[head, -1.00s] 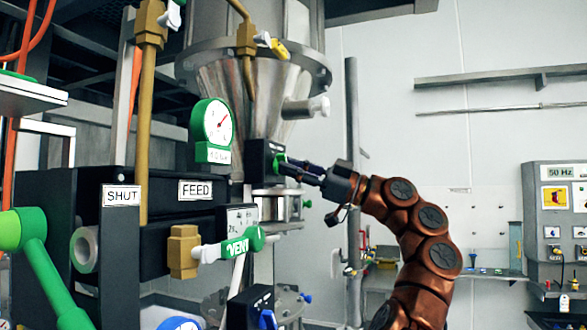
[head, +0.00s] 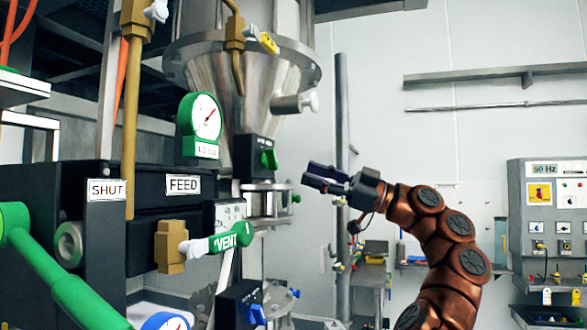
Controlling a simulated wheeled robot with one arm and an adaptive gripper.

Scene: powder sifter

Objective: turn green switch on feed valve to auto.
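The green switch (head: 269,159) sits on the front of a small black box (head: 247,152) below the steel hopper cone. Its handle sticks out to the right. The lettering above it is too small to read, so I cannot tell which position it points to. My gripper (head: 308,173) is to the right of the switch and slightly lower in the picture, apart from it. Its two dark fingers show a gap between their tips, and nothing is held.
A green-rimmed gauge (head: 202,117) and the FEED label (head: 183,185) are left of the switch. A green VENT handle (head: 231,238) is below. A grey vertical post (head: 341,110) stands behind my gripper. A grey control cabinet (head: 550,230) is at far right.

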